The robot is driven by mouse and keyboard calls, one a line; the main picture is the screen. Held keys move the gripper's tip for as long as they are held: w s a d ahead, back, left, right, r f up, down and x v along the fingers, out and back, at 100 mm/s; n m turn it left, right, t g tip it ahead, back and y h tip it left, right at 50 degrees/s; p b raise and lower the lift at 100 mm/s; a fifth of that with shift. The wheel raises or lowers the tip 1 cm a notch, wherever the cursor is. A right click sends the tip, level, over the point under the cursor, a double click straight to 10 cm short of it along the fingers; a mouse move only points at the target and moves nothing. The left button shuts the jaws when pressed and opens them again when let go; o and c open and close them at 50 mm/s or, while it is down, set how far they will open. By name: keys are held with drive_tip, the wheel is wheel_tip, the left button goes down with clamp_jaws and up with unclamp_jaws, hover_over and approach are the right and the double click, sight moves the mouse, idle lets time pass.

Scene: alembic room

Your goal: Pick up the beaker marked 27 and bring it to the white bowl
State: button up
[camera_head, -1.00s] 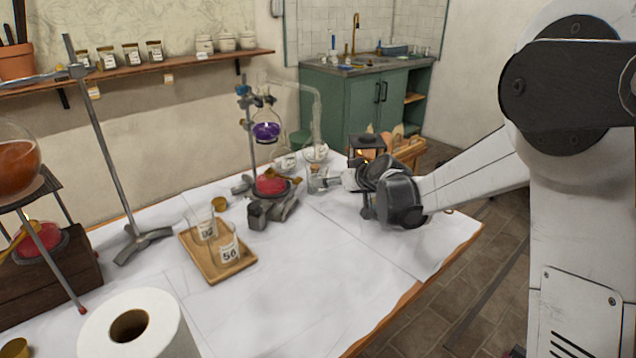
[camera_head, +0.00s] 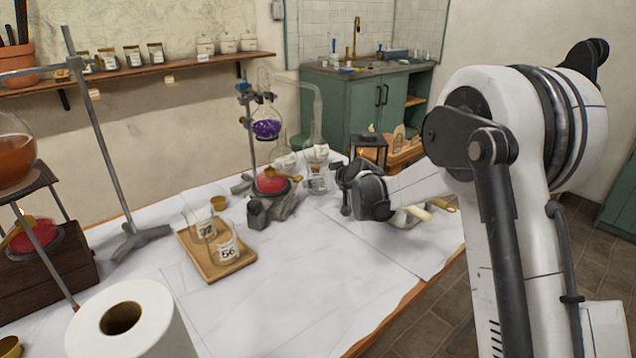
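Two clear beakers stand on a wooden tray (camera_head: 195,262). The front beaker (camera_head: 226,252) is marked 56; the number on the rear beaker (camera_head: 205,229) is hard to read. Another small glass vessel with a label (camera_head: 317,184) stands just left of my gripper (camera_head: 342,188), its number too small to read. I cannot tell which vessel is marked 27. My gripper is low over the right part of the table, seen from behind, with its fingers mostly hidden. A white bowl (camera_head: 401,219) with a pale handle-like thing in it sits right of my wrist, partly hidden.
A burner stand with a purple flask (camera_head: 266,129) and a red heating mantle (camera_head: 271,183) is left of my gripper. Behind are a round-bottom flask (camera_head: 316,152) and a dark lantern (camera_head: 368,150). A paper roll (camera_head: 135,325) stands front left. The middle front of the table is clear.

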sight(323, 188)
drive_tip(key=x, duration=0.3)
drive_tip(key=shift+f+b, duration=0.2)
drive_tip(key=shift+b, duration=0.2)
drive_tip(key=c, duration=1.5)
drive_tip(key=shift+o, duration=0.2)
drive_tip(key=shift+r, duration=0.25)
drive_tip(key=shift+r+p, duration=0.4)
drive_tip(key=shift+p, duration=0.05)
drive_tip(key=s+d, duration=0.1)
drive_tip(key=s, duration=0.1)
drive_tip(key=s+d+p, duration=0.1)
drive_tip(key=s, duration=0.1)
drive_tip(key=s+d, duration=0.2)
drive_tip(key=shift+s+d, duration=0.1)
drive_tip(key=shift+s, duration=0.05)
drive_tip(key=shift+s+d+r+p, duration=0.15)
drive_tip(key=shift+s+r+p, duration=0.1)
drive_tip(key=shift+p, duration=0.1)
wheel_tip(323, 188, up, 13)
drive_tip(key=p, duration=0.3)
drive_tip(key=shift+w+r, duration=0.1)
drive_tip(key=shift+r, duration=0.05)
